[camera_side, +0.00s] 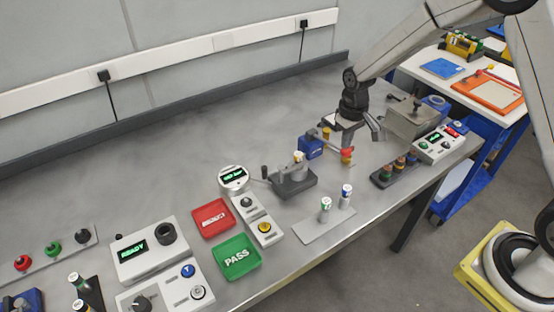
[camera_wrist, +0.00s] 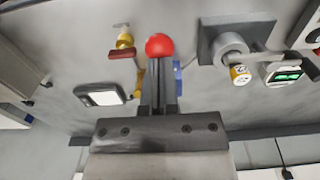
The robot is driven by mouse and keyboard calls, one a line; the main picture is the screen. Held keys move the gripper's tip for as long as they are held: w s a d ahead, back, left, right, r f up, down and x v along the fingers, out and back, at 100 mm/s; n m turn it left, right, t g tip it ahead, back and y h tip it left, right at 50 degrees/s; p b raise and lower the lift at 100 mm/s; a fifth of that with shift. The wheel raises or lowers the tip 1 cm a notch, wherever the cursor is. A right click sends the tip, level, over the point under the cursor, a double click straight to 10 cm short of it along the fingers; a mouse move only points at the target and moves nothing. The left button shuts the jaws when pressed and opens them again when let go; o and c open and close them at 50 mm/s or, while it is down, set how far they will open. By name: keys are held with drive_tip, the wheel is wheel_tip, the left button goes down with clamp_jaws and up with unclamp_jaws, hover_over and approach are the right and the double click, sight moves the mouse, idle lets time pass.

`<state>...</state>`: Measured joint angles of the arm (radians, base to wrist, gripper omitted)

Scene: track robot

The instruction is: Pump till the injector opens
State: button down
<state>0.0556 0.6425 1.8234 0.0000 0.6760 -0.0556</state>
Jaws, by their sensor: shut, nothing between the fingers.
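A red ball knob (camera_side: 347,151) stands on the bench, with yellow parts beside it and a blue block (camera_side: 311,146) to its left. In the wrist view the red ball (camera_wrist: 159,45) shows just beyond the fingertips of my gripper (camera_wrist: 160,68). The fingers are together with nothing between them; whether they touch the ball, I cannot tell. In the side view my gripper (camera_side: 355,130) is above and close to the knob. A grey fixture (camera_side: 293,183) left of the blue block holds a cylinder with a white-and-orange end (camera_side: 298,157). A round gauge (camera_side: 233,176) shows green text, unreadable here.
A grey box (camera_side: 410,118) and a red-and-green display unit (camera_side: 439,144) stand right of my gripper. A dark rack (camera_side: 395,172) holds several coloured pieces. Red (camera_side: 212,218) and green PASS (camera_side: 237,257) trays lie left of centre. The bench's back left is clear.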

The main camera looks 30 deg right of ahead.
drive_tip(key=shift+r, duration=3.3)
wheel_tip(320, 180, up, 4)
drive_tip(key=shift+f, duration=0.25)
drive_tip(key=shift+f, duration=0.15)
drive_tip(key=shift+f, duration=3.15)
drive_tip(key=shift+f, duration=0.25)
drive_tip(key=shift+f, duration=0.7)
